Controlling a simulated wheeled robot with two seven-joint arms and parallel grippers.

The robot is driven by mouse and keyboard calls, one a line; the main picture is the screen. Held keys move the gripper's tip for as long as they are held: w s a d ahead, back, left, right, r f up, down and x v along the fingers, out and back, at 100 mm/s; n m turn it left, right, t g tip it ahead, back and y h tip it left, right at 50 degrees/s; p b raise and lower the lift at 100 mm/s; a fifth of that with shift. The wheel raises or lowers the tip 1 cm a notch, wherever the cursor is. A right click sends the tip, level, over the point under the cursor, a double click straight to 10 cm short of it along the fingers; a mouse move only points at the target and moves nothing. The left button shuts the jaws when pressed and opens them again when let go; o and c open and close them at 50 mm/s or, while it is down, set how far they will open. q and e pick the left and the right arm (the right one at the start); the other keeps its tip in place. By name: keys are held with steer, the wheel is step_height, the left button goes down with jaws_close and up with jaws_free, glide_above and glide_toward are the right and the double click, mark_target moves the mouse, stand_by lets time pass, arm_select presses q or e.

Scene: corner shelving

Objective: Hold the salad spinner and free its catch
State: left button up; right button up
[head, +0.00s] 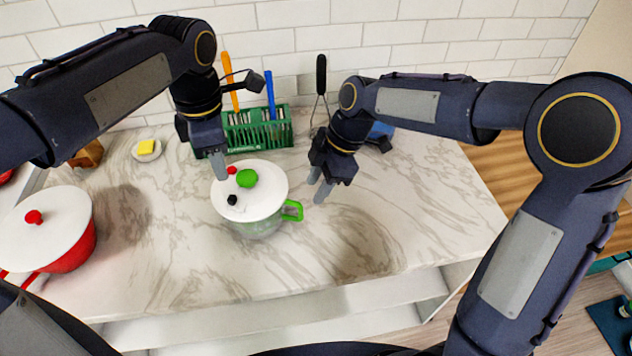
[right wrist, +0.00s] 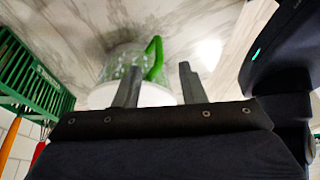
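The salad spinner (head: 257,212) stands upright on the marble counter, a clear bowl with a green side handle (head: 292,211) and a white lid (head: 262,199). On the lid are a green knob (head: 246,178), a small red button (head: 232,170) and a black knob (head: 232,199). My left gripper (head: 218,166) points down at the lid's back left edge, close to the red button. Its fingers look like one block, so its opening and any contact are unclear. My right gripper (head: 318,184) is open and empty, right of the spinner and apart from the handle; its spread fingers show in the right wrist view (right wrist: 158,85).
A red pot (head: 75,248) with a white lid stands at left. A green rack (head: 258,130) with utensils is behind the spinner, against the tiled wall. A yellow block (head: 146,147) lies on a small dish. The counter in front and at right is clear.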

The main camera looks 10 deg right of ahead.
steer(key=x, duration=0.8)
steer(key=shift+a+f, duration=0.1)
steer(key=shift+a, duration=0.05)
jaws_close()
stand_by(0.4)
steer(key=shift+c, duration=0.8)
jaws_free()
steer(key=shift+c, duration=0.3)
jaws_close()
